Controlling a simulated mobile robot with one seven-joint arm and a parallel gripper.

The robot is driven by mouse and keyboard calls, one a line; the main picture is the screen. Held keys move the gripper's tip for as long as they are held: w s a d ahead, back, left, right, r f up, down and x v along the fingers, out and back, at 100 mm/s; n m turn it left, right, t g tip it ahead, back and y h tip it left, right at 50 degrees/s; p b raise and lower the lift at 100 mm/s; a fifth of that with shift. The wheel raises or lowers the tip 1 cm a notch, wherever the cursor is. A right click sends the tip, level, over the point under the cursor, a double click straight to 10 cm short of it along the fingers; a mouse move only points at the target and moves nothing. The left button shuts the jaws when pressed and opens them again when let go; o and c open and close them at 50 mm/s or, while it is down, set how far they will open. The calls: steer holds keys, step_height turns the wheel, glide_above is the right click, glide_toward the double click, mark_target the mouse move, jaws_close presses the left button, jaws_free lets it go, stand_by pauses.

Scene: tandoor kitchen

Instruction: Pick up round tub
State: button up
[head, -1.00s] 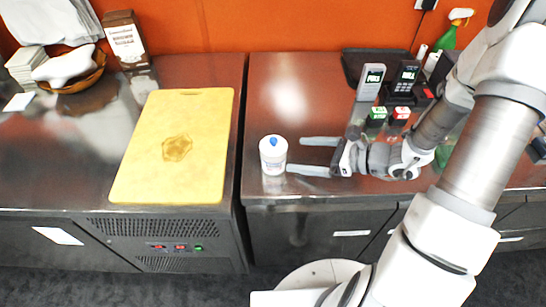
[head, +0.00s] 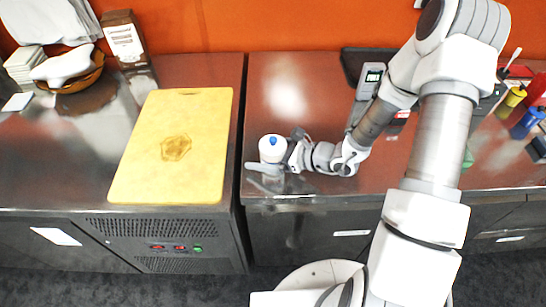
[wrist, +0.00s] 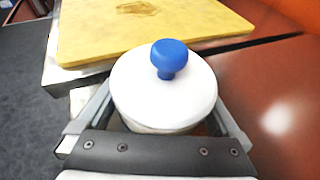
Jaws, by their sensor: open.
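The round tub (head: 272,149) is white with a blue knob on its lid. It stands upright near the left end of the right-hand counter. My gripper (head: 268,168) is around it at counter level, reaching in from the right. In the wrist view the tub's white lid (wrist: 150,98) and blue knob fill the space between the two fingers of my gripper (wrist: 158,112). The fingers lie on either side of the tub, open. The tub's lower side is mostly hidden by the lid and the gripper.
A yellow cutting board (head: 205,130) with a brown mark lies on the left counter, across a narrow gap. A basket (head: 84,80) and a brown carton (head: 124,38) stand at the back left. Coloured bottles (head: 526,122) stand at the right. Counter behind the tub is clear.

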steer(key=c, duration=1.4)
steer(key=shift+c, duration=0.2)
steer(key=shift+r, duration=0.2)
